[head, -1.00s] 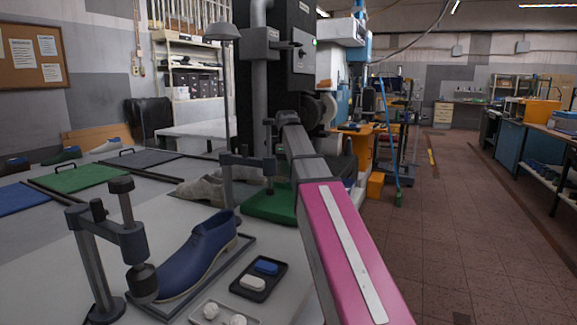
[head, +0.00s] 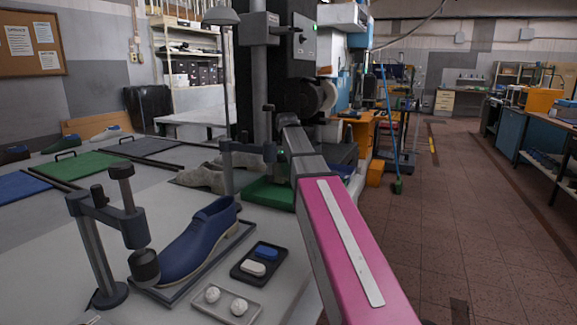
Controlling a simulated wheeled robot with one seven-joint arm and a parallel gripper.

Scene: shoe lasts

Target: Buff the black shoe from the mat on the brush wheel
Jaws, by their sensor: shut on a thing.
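The brush wheel (head: 328,95) shows as a pale round wheel on the right side of the tall black machine (head: 298,65), partly covered by dark parts. My arm runs from the bottom right up toward the machine; its far joint lies just in front of it. My gripper is hidden behind my own arm, so its jaws and anything in them cannot be seen. I cannot make out a black shoe. The green mat (head: 262,195) lies at the bench's far right end, partly behind my arm, and no shoe shows on its visible part.
A blue shoe (head: 200,242) rests on a dark tray beside a clamp stand (head: 98,250). Grey shoes (head: 202,178) stand behind it. A small black tray (head: 240,277) and a metal tray (head: 208,310) sit near the front edge.

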